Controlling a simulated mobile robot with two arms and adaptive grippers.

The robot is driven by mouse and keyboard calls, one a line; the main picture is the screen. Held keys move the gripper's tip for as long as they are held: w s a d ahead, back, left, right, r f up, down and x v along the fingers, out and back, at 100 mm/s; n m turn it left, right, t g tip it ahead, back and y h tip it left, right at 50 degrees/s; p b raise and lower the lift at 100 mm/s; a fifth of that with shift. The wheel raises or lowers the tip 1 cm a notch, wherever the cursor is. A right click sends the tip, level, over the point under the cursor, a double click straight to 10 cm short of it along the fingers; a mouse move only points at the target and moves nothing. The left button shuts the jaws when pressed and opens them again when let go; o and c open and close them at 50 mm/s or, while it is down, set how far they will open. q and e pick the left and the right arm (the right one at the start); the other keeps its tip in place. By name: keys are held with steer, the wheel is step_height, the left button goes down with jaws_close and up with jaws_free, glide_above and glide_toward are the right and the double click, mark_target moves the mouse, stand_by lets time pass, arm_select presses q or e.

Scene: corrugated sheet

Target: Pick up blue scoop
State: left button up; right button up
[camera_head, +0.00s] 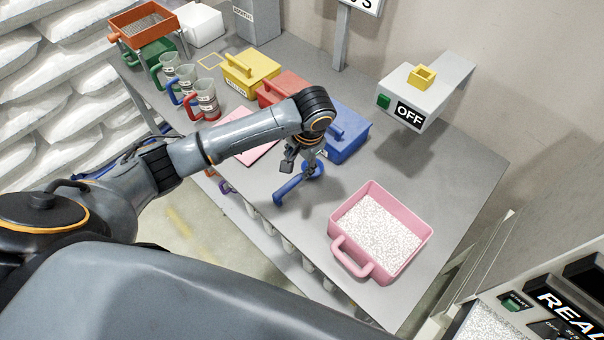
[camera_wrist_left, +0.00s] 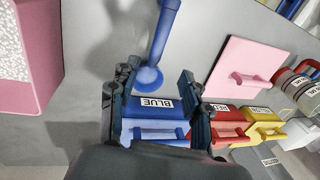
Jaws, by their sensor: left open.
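The blue scoop (camera_head: 290,189) lies on the grey table near its front edge, with its handle toward the lower left. Its round end (camera_head: 314,169) is partly hidden by my left gripper (camera_head: 299,166). In the left wrist view, the blue scoop (camera_wrist_left: 163,36) shows with its handle running up and its round end near the fingertips. My left gripper (camera_wrist_left: 158,74) is open just above the scoop; the fingers stand on both sides of the round end, and contact cannot be told. My right gripper is not in view.
A pink bin (camera_head: 425,238) of white granules stands to the right. A blue box (camera_head: 350,137), a red box (camera_head: 283,85) and a yellow box (camera_head: 250,68) stand behind. A pink lid (camera_head: 250,151) lies left. An OFF-labelled grey machine (camera_head: 435,85) is at the back right.

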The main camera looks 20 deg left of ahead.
mark_target(296, 179)
arm_select(q)
steer(key=f, duration=0.3)
steer(key=shift+w+a+f, duration=0.1)
steer(key=shift+a+f, duration=0.25)
steer(key=shift+w+f, duration=0.1)
steer(key=shift+f, duration=0.15)
steer(key=f+p, duration=0.1)
steer(key=f, duration=0.3)
steer(key=shift+a+p, duration=0.2)
steer(key=shift+p, duration=0.15)
steer(key=shift+w+a+f, duration=0.1)
steer(key=shift+w+f, duration=0.05)
steer(key=shift+f, duration=0.35)
steer(key=shift+c, duration=0.2)
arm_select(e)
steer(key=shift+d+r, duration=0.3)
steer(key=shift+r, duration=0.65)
arm_select(q)
jaws_close()
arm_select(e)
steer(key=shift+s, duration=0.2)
